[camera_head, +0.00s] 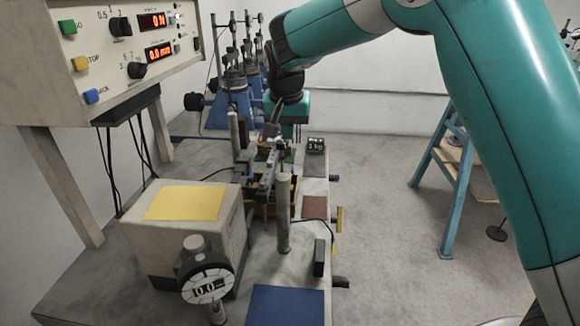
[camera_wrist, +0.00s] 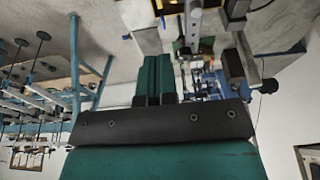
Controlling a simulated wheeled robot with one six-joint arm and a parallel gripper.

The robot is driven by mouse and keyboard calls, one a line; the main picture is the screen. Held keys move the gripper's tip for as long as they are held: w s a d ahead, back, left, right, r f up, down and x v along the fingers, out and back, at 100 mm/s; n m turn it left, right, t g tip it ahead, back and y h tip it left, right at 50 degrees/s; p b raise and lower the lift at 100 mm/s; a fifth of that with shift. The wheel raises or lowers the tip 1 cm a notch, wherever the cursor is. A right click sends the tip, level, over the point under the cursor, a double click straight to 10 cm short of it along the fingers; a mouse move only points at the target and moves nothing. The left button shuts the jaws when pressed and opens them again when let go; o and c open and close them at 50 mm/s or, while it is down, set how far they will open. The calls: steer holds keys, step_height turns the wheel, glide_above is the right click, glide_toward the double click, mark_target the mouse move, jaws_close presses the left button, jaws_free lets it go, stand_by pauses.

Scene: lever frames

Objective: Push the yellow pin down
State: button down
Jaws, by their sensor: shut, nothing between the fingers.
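A small upright yellow piece (camera_head: 339,219), which looks like the yellow pin, sticks out at the right edge of the bench in the head view. I cannot tell how far down it sits. My gripper (camera_head: 291,125) is at the far end of the bench, beyond the lever frame and well apart from the yellow piece. In the wrist view my gripper's two teal fingers (camera_wrist: 158,62) lie side by side, shut and empty. The fingertips are partly hidden in the head view.
The lever frame (camera_head: 283,205) with its grey post stands mid-bench. A beige box with a yellow top (camera_head: 187,202) and a dial gauge (camera_head: 207,283) are at front left. A control panel (camera_head: 130,45) hangs above. A blue stepladder (camera_head: 455,180) stands on the right; floor between is clear.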

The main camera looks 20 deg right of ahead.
steer(key=p, duration=0.4)
glide_toward(290, 175)
steer(key=x, duration=0.5)
steer(key=shift+f, duration=0.1)
steer(key=shift+f+p, duration=0.35)
steer(key=shift+f, duration=0.4)
